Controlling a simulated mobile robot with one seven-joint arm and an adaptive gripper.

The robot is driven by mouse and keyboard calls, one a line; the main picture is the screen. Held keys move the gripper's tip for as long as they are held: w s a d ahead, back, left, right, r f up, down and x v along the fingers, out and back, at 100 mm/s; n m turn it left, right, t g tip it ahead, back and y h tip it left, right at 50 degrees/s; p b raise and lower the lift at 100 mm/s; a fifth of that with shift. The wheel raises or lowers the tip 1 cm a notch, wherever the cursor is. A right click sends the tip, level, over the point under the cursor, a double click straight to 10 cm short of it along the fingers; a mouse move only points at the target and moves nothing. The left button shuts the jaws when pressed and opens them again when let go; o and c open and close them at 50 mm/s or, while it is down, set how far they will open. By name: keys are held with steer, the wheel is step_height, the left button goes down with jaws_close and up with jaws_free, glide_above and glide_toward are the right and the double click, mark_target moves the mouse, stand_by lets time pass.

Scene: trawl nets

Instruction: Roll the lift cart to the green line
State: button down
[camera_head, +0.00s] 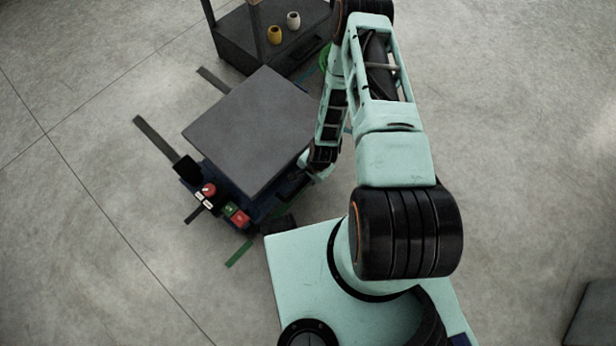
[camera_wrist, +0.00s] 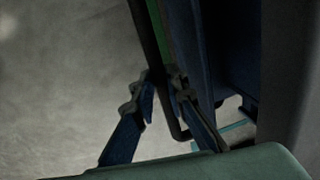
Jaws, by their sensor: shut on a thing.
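The lift cart has a wide, flat dark grey platform (camera_head: 255,130) over a blue base, and stands left of my arm in the head view. A control box with red and green buttons (camera_head: 236,215) is at its near-left side. A green line (camera_head: 240,250) shows on the floor by the cart's near corner; the cart hides whatever lies under it. My gripper (camera_wrist: 163,88) is shut on a thin black bar (camera_wrist: 180,134) beside the cart's blue body (camera_wrist: 190,50). In the head view the grip is largely hidden beside the platform's right edge.
A dark shelf unit (camera_head: 232,45) with a yellow cup (camera_head: 274,34) and a white cup (camera_head: 293,20) stands behind the cart. A grey block (camera_head: 592,315) is at lower right. Floor at left is otherwise open.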

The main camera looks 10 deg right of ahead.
steer(key=shift+s+d, duration=0.2)
steer(key=shift+s, duration=0.15)
steer(key=c, duration=1.9)
jaws_free()
steer(key=shift+c, duration=0.2)
steer(key=shift+w, duration=0.1)
step_height(320, 180, up, 12)
steer(key=s+d, duration=0.1)
steer(key=s, duration=0.1)
steer(key=shift+d+f, duration=0.1)
steer(key=shift+d, duration=0.05)
